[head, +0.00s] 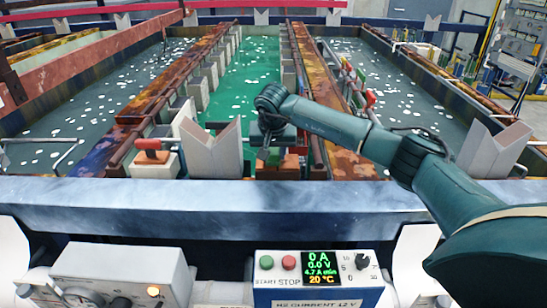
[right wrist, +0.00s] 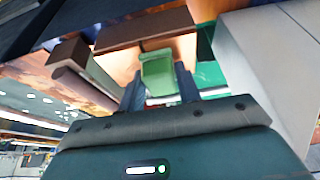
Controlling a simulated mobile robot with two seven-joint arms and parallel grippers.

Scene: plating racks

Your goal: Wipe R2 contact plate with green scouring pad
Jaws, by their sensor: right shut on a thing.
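My right gripper (head: 272,146) reaches in from the right over the front end of the middle tank. It is shut on the green scouring pad (right wrist: 157,72), which shows between its two dark fingers in the right wrist view. I cannot tell whether the pad touches the plate. The arm hides part of the plate in the head view. No R2 label on the plate is readable. My left gripper is out of view.
A pale V-shaped block (head: 214,155) stands close left of the plate. A red-handled switch (head: 151,150) is further left. Rusty rails (head: 318,80) flank the green tank (head: 252,75). A blue-grey beam (head: 230,205) and a control box (head: 320,280) are in front.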

